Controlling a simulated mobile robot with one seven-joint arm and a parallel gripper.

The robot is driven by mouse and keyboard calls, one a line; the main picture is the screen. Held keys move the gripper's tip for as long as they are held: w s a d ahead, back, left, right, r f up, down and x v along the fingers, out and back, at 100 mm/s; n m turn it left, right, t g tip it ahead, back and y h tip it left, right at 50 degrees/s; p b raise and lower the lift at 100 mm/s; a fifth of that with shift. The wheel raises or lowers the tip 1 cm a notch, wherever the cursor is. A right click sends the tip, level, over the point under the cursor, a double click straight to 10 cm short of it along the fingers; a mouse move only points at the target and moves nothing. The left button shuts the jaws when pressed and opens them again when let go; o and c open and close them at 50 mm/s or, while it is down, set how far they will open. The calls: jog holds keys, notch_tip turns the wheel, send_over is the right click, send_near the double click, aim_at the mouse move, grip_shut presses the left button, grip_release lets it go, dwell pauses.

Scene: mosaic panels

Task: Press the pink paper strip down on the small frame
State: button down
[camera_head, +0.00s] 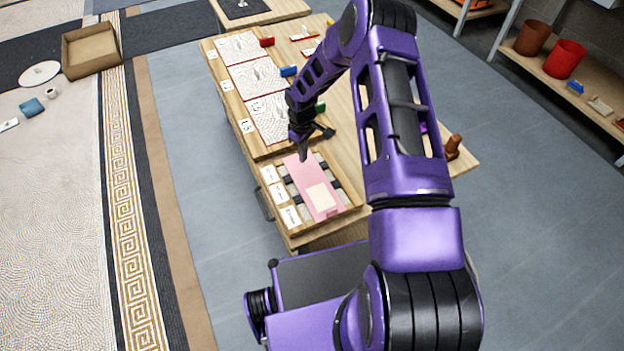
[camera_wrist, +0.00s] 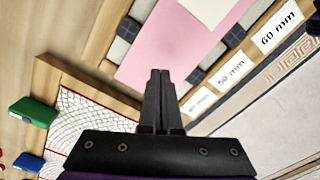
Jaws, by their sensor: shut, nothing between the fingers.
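The pink paper strip (camera_head: 299,172) lies lengthwise over a small wooden frame (camera_head: 350,205) at the near end of the bench, with a cream rectangle (camera_head: 321,197) on its near part. Dark and grey blocks show on both sides of the strip. My gripper (camera_head: 303,156) is shut and empty, at the far end of the strip. In the wrist view the shut fingertips (camera_wrist: 160,74) appear at the edge of the pink strip (camera_wrist: 165,45). I cannot tell whether they touch it.
White labels reading 50 mm (camera_wrist: 232,70) and 60 mm (camera_wrist: 277,27) line one side of the frame. Mosaic panels (camera_head: 268,117) lie beyond, with red, blue (camera_head: 288,71) and green (camera_wrist: 33,112) blocks beside them. A brown figure-like object (camera_head: 453,146) stands at the bench's right end.

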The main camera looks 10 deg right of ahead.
notch_tip(320, 180, up, 4)
jog(key=shift+r+p, duration=0.2)
jog(key=shift+p, duration=0.8)
